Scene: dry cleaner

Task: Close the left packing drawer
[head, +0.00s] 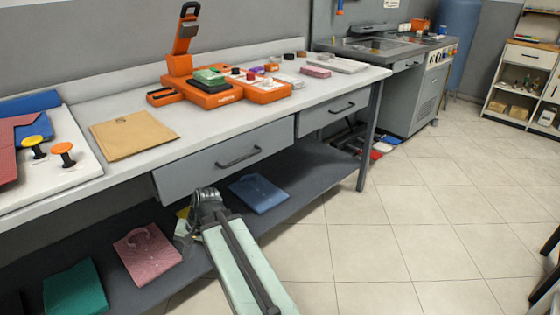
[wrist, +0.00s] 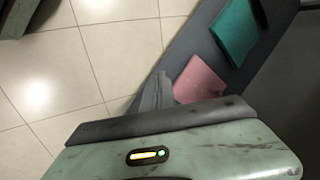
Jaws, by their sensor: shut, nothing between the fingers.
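The left packing drawer (head: 220,163) is a grey front with a dark bar handle (head: 239,157), under the white packing table. Its front sits close below the table edge; I cannot tell exactly how far out it stands. My gripper (head: 184,236) is below the drawer's left part, in front of the lower shelf, and apart from the handle. Its fingers are small and partly hidden by my wrist in the head view, and it looks shut and empty. The wrist view shows the floor and lower shelf, not the drawer.
The lower shelf holds a folded blue shirt (head: 258,193), a pink one (head: 147,254) and a green one (head: 72,290). A second drawer (head: 333,112) is to the right. An orange machine (head: 205,92) and a brown envelope (head: 132,135) are on the tabletop. Tiled floor (head: 400,220) is clear to the right.

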